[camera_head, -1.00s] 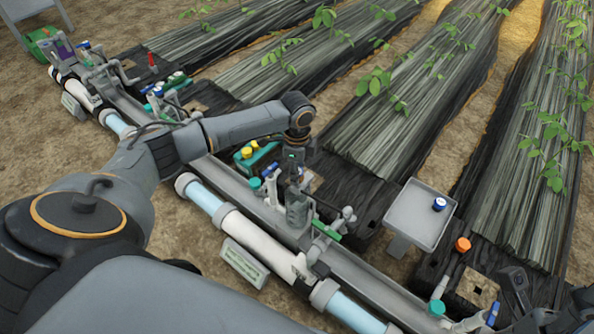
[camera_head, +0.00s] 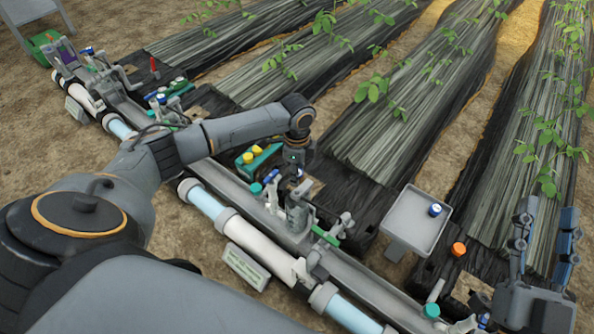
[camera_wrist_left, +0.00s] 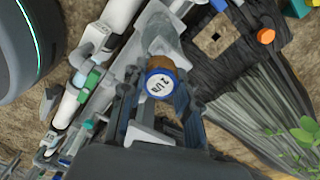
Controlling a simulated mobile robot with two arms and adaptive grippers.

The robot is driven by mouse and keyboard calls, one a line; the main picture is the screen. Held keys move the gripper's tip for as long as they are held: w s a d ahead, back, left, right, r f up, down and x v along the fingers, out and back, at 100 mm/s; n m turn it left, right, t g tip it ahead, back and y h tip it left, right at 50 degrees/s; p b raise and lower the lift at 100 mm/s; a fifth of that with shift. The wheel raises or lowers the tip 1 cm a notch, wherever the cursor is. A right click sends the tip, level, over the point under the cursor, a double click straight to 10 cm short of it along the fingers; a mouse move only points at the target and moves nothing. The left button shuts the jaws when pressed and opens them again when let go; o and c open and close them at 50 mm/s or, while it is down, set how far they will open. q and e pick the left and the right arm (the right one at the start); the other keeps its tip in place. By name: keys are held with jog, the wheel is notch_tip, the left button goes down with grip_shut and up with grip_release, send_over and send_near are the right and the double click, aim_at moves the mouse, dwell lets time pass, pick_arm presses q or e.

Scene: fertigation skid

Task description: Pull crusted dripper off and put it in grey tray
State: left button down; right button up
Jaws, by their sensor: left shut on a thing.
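My left gripper (camera_head: 297,190) is over the pipe rail, its fingers closed around a dripper. In the left wrist view the dripper (camera_wrist_left: 160,86) shows a white face marked 2 l/h, a blue ring and brown crust at its upper edge. It sits between the two fingers of the left gripper (camera_wrist_left: 157,98). I cannot tell whether it is still attached at the rail. The grey tray (camera_head: 408,235) stands to the right on a post, with a blue-and-white dripper (camera_head: 435,209) on it. My right gripper (camera_head: 545,222) is open and empty at the right.
The rail with white and clear pipe (camera_head: 253,245) runs diagonally across the front. A green holder with yellow caps (camera_head: 258,158) is just behind the left gripper. An orange cap (camera_head: 458,249) lies right of the tray. Plant rows under dark film (camera_head: 380,140) fill the back.

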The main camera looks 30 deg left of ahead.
pick_arm(q)
jog(key=shift+r+p, duration=1.35)
jog(key=shift+p, duration=0.1)
pick_arm(e)
notch_tip(320, 180, down, 14)
jog(key=d+g+h, duration=0.2)
jog(key=g+h, duration=0.1)
jog(key=g, duration=0.5)
jog(key=shift+w+r, duration=0.15)
jog(key=shift+r, duration=0.1)
